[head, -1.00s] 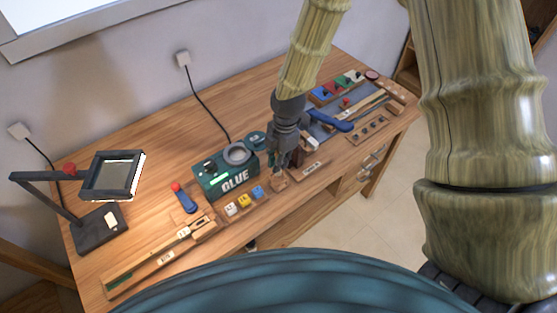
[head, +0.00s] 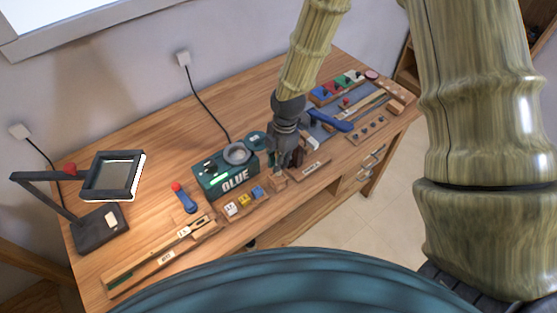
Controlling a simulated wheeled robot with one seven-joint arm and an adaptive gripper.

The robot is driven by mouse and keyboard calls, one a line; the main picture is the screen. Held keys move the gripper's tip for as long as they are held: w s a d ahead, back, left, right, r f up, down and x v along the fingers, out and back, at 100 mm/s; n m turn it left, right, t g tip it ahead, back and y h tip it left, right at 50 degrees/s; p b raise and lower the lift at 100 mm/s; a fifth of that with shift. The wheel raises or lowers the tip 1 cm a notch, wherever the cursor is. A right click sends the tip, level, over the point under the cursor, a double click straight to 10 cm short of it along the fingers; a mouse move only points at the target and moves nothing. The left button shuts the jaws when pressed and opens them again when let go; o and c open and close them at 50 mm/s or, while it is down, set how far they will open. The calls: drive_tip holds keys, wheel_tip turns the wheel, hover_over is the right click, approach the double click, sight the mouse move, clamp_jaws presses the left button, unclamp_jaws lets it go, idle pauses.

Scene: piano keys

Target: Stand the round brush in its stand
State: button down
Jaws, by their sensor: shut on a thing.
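My gripper (head: 281,162) is at the front middle of the bench, just right of the glue pot, pointing down. It is shut on a thin thing that I take to be the round brush, too small and too covered by the fingers to make out well. A small wooden block (head: 278,183), which looks like the stand, sits on the bench right below the fingertips. I cannot tell whether the brush's lower end is inside it or just above it.
The green glue box (head: 225,178) stands close on the left, with a tray of coloured cubes (head: 244,203) before it. A labelled wooden block (head: 309,169) and a blue-handled tool (head: 330,120) lie to the right. A lamp (head: 98,227) stands far left.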

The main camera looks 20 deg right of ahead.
drive_tip(key=shift+f+b, duration=1.2)
drive_tip(key=shift+f, duration=1.45)
idle(2.8)
drive_tip(key=c, duration=1)
unclamp_jaws()
drive_tip(key=shift+o, duration=0.2)
drive_tip(key=shift+r, duration=0.15)
drive_tip(key=shift+r+p, duration=2.7)
drive_tip(key=shift+r, duration=0.65)
